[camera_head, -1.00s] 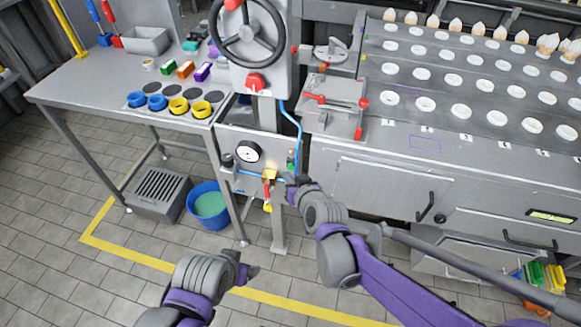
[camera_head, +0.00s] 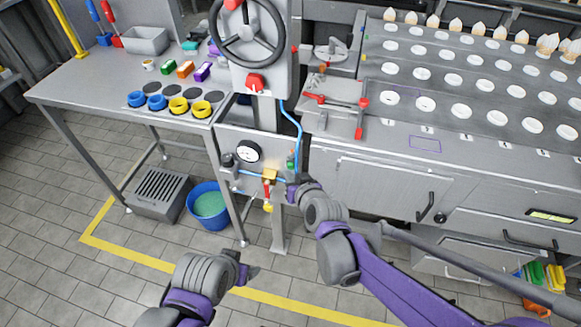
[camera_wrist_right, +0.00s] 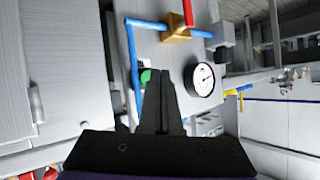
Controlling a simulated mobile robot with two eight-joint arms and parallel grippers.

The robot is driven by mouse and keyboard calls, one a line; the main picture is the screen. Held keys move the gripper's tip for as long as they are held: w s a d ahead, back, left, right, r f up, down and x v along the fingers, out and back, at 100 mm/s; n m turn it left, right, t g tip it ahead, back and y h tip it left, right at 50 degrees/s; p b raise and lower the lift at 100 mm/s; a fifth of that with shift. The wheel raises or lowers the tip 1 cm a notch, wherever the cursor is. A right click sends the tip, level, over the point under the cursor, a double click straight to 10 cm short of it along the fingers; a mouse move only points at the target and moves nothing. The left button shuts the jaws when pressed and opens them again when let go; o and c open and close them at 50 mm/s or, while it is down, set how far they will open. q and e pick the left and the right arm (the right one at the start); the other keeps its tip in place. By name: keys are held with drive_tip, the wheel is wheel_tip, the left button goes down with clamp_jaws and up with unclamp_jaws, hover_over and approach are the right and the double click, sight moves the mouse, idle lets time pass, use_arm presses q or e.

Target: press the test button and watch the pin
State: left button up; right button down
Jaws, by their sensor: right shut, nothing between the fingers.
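A small green button (camera_head: 291,161) sits at the right side of the grey test panel (camera_head: 225,142). In the right wrist view the green button (camera_wrist_right: 147,77) is partly hidden behind the fingers. My right gripper (camera_head: 292,191) is in front of the panel's lower right part, below the button; its fingers (camera_wrist_right: 160,75) are together and empty. I cannot tell whether they touch the button. I cannot make out a pin. My left gripper (camera_head: 247,272) hangs low over the floor, its jaws unclear.
A brass block (camera_head: 269,175) with blue tubing and a red-handled part lies left of my right gripper. A blue bucket (camera_head: 208,204) stands on the floor to the left. A drawer cabinet (camera_head: 373,183) stands close on the right.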

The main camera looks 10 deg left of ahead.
drive_tip(key=shift+w, duration=0.25)
drive_tip(key=shift+w, duration=0.5)
idle(0.7)
drive_tip(key=shift+s, duration=0.1)
idle(0.9)
drive_tip(key=shift+s, duration=0.85)
drive_tip(key=shift+s+a+p, duration=0.1)
drive_tip(key=shift+s+p, duration=0.2)
drive_tip(key=shift+s, duration=2.2)
